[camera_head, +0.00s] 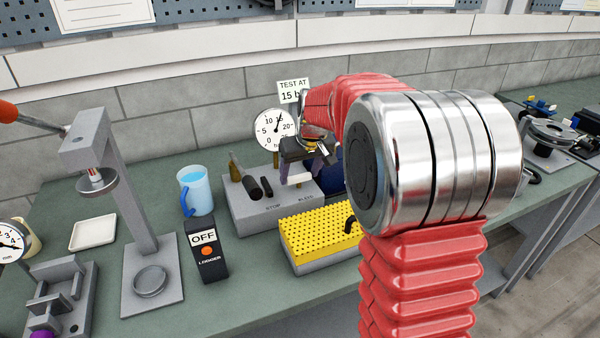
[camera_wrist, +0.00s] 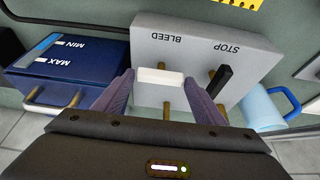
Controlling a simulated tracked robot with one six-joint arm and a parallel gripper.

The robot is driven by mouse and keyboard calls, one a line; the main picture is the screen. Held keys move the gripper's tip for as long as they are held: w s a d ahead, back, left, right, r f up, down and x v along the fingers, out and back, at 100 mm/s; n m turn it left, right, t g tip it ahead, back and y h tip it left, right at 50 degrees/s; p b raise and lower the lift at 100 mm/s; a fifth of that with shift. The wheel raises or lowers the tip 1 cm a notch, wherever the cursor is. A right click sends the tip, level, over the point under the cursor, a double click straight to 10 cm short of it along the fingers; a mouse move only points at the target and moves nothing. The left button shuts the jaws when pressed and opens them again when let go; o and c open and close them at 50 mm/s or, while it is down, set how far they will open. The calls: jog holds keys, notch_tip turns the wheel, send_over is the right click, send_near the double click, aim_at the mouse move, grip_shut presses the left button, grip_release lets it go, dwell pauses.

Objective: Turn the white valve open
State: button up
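The white valve handle (camera_wrist: 160,76) is a short pale bar on the grey block marked STOP and BLEED, on the BLEED side. It lies crosswise in the wrist view, above a brass stem. My gripper (camera_wrist: 161,78) is open, with one purple-grey finger beside each end of the bar. Narrow gaps seem to show, but contact is hard to judge. In the head view my gripper (camera_head: 298,165) is over the right part of the grey block (camera_head: 262,215), and the white handle (camera_head: 299,179) shows just below it.
A black handle (camera_wrist: 220,82) stands on the STOP side. A blue MIN/MAX box (camera_wrist: 70,65) is close beside the block. A blue cup (camera_head: 195,190), a black OFF logger (camera_head: 206,250), a yellow perforated block (camera_head: 320,238) and a gauge (camera_head: 275,130) are nearby.

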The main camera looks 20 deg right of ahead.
jog(key=c, duration=0.7)
jog(key=shift+n, duration=0.4)
jog(key=shift+d+n+y, duration=0.15)
jog(key=shift+n+y, duration=0.55)
jog(key=shift+n, duration=0.7)
jog(key=n+y, duration=0.1)
jog(key=n, duration=0.2)
jog(key=shift+w+d+n+g, duration=0.1)
jog(key=shift+d+n+g, duration=0.05)
jog(key=shift+n+g, duration=0.25)
jog(key=n, duration=0.2)
jog(key=n+g+y, duration=0.1)
jog(key=n, duration=0.2)
jog(key=shift+w+d+g+y, duration=0.1)
jog(key=shift+w+g+y, duration=0.05)
jog(key=shift+g+y, duration=0.15)
jog(key=n+g, duration=0.1)
jog(key=n, duration=0.1)
jog(key=n+g, duration=0.1)
jog(key=n, duration=0.2)
jog(key=shift+w, duration=0.15)
jog(key=shift+n, duration=0.4)
